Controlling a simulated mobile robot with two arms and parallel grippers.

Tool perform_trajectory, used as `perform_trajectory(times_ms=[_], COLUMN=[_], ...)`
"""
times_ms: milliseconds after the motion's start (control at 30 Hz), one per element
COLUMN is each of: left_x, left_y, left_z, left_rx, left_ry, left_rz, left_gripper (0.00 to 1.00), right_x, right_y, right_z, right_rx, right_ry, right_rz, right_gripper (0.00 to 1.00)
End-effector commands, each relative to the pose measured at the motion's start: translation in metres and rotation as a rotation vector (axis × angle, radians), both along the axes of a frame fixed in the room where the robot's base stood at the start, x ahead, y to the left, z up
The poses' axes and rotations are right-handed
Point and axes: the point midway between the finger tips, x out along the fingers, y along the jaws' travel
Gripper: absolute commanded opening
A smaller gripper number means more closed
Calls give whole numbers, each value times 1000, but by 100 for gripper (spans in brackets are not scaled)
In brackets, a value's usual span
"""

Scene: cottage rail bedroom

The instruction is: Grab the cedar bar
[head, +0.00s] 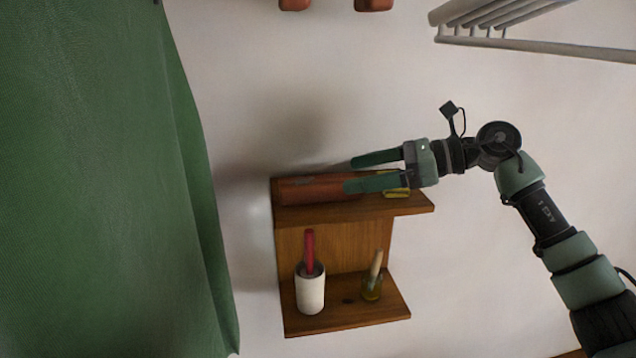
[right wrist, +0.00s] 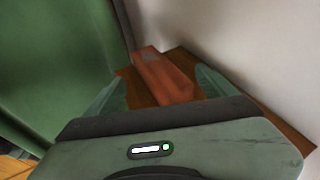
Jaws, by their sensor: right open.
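The cedar bar (head: 308,190) is a reddish-brown block lying on the top board of a small wooden wall shelf (head: 415,207). In the right wrist view the bar (right wrist: 163,80) lies lengthwise ahead, with a greyish patch at its far end. My right gripper (head: 350,175) is open and reaches in from the right. Its green fingers point left along the shelf, and the lower one overlaps the bar's right end in the head view. In the right wrist view the bar shows between the fingers, and no grip on it shows. My left gripper is not in view.
A yellow item (head: 397,193) sits on the top board, partly behind my right gripper. The lower board holds a white cup (head: 310,292) with a red handle and a small jar (head: 373,287). A green curtain (head: 95,180) hangs left; a rail rack (head: 540,44) is above right.

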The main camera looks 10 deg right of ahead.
Motion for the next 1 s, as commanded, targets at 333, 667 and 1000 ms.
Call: perform_trajectory(times_ms=[333, 667, 1000], left_x=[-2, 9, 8], left_y=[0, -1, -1], left_z=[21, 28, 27], left_rx=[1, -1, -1], left_ry=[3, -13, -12], left_rz=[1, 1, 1], left_gripper=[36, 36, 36], right_x=[14, 22, 22], right_y=[37, 54, 53], right_z=[-8, -18, -18], right_rx=[2, 0, 0], right_ry=[2, -2, 0], right_rz=[4, -1, 0], right_gripper=[86, 86, 2])
